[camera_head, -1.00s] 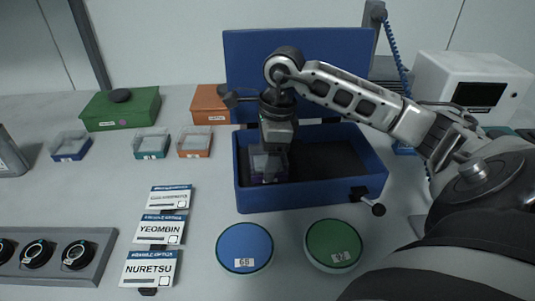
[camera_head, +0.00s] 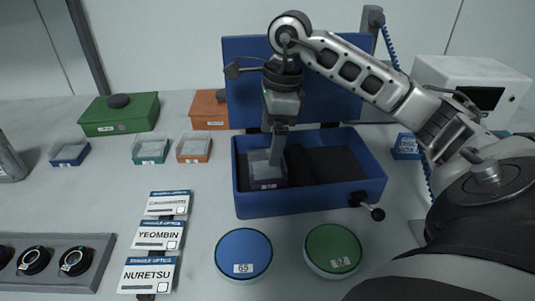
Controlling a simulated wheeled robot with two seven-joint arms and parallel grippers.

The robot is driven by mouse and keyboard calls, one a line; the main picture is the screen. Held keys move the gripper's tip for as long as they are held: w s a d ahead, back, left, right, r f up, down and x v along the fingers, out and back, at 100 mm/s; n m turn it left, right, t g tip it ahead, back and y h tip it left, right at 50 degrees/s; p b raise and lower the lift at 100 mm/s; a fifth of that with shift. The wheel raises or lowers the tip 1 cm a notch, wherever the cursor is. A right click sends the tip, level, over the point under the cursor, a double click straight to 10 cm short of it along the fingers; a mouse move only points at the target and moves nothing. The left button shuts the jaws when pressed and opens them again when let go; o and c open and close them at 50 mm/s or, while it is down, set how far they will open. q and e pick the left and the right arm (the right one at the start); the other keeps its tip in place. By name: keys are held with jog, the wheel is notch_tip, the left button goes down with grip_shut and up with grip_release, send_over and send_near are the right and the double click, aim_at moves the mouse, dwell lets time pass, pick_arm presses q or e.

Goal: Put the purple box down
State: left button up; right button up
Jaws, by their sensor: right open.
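The purple box (camera_head: 267,170) is a small clear-topped box with a dark purple base. It sits inside the left part of the open blue case (camera_head: 300,201). My right gripper (camera_head: 273,155) points down into the case from above, with its fingers open at the purple box's upper part. The fingers hide some of the box's right side, and I cannot tell whether they touch it. My left gripper is not in view.
The case's raised lid (camera_head: 245,75) stands behind my right gripper. Green (camera_head: 120,116) and orange (camera_head: 209,111) boxes stand at the back left, with small clear-lidded boxes before them. Round blue (camera_head: 243,253) and green (camera_head: 333,250) containers and name tags (camera_head: 158,235) lie in front.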

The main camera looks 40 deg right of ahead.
jog(key=shift+s+d+r, duration=0.15)
jog(key=shift+d+r, duration=0.05)
jog(key=shift+r, duration=1.2)
jog(key=shift+s+d+r, duration=0.1)
jog(key=shift+d+r, duration=0.05)
jog(key=shift+r, duration=1.2)
